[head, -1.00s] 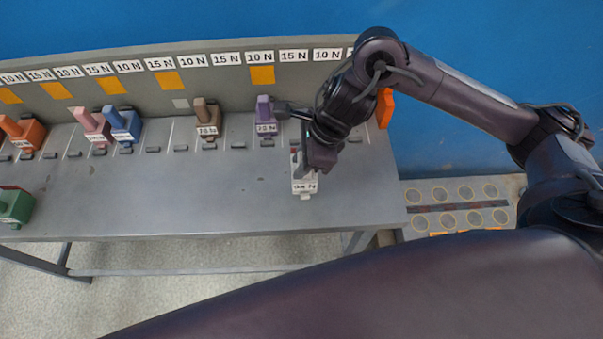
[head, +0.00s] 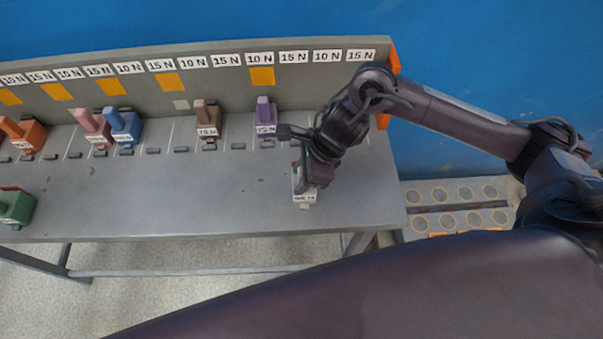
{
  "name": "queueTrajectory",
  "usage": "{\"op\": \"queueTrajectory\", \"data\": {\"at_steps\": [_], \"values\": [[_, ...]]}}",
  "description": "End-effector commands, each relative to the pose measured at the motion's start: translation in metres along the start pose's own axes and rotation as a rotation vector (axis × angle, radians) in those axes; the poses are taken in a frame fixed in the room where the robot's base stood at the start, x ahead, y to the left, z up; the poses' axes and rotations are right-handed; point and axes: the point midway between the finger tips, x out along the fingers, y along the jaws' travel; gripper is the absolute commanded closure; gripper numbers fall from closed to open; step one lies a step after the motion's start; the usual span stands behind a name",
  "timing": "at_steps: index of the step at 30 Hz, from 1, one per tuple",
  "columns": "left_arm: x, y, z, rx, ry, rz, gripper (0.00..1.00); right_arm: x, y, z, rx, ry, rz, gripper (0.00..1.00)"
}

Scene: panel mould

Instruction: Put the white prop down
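The white prop (head: 305,198) is near the right end of the grey table, towards its front edge, with its labelled face towards me. My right gripper (head: 314,175) is over its top and appears shut on it. The fingers and the upper part of the prop are largely hidden by the gripper and wrist. I cannot tell whether the prop's underside touches the table. My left gripper is not in view.
On the grey table (head: 180,205), a purple prop (head: 265,122) and a brown prop (head: 207,122) stand at the back. Blue (head: 124,127), pink (head: 97,130) and orange (head: 28,135) props stand further left. A green prop (head: 16,207) is at the left front. The table's middle is clear.

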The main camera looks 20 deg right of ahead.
Motion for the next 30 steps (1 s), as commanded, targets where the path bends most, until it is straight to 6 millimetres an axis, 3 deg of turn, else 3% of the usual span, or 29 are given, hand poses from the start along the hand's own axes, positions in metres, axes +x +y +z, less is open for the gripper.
{"op": "queueTrajectory", "data": {"at_steps": [14,24,30], "values": [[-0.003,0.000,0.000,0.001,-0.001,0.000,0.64,-0.008,-0.001,0.001,-0.001,-0.001,-0.003,0.53],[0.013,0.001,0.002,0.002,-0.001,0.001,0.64,-0.079,-0.002,0.001,-0.003,0.000,-0.008,0.53],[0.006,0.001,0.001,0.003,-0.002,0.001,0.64,-0.112,-0.001,0.001,-0.001,0.001,-0.005,0.53]]}}
